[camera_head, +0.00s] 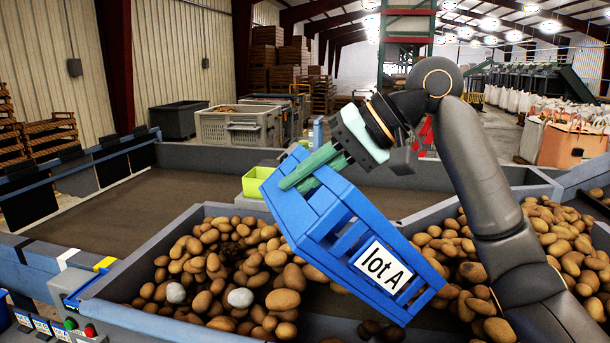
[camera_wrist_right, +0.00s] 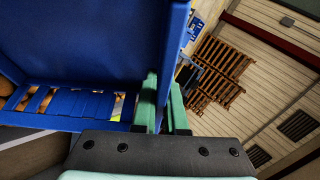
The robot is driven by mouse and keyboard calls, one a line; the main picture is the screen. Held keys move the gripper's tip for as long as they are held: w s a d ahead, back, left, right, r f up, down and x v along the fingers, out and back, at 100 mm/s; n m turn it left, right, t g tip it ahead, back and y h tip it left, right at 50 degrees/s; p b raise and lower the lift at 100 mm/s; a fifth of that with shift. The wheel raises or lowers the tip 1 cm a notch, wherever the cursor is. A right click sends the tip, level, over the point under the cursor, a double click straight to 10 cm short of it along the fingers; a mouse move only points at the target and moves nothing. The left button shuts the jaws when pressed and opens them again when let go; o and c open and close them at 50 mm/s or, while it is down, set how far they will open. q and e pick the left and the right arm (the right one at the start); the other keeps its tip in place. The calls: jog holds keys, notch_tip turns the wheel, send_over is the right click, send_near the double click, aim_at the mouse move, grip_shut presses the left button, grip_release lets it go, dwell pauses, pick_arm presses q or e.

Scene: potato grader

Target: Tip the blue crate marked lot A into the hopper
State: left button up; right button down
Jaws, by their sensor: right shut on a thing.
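The blue crate (camera_head: 350,235) with a white "lot A" label is tilted steeply in the air above a grey potato-filled bin, which looks like the hopper (camera_head: 128,268). My right gripper (camera_head: 308,170) is shut on the crate's upper rim. In the right wrist view the green fingers (camera_wrist_right: 163,95) pinch the wall of the crate (camera_wrist_right: 85,45). The part of the crate's inside seen there is bare blue, and brownish lumps show through its slats. The rest of the inside is hidden. My left gripper is not in view.
Brown potatoes (camera_head: 205,265), pale stones (camera_head: 240,298) and dark lumps lie in the bin. More potatoes (camera_head: 560,240) lie at the right behind my arm. A yellow-green tub (camera_head: 257,180) stands behind the crate. A brown belt (camera_head: 130,200) lies clear at the left.

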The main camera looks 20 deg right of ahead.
jog(key=a+f+n+h, duration=0.1)
jog(key=a+f+h, duration=0.3)
jog(key=f, duration=0.4)
jog(key=a+f+n+h, duration=0.1)
jog(key=a+f+h, duration=0.4)
jog(key=f, duration=0.4)
jog(key=shift+a+f, duration=0.25)
jog(key=shift+a, duration=0.45)
jog(key=shift+s, duration=0.15)
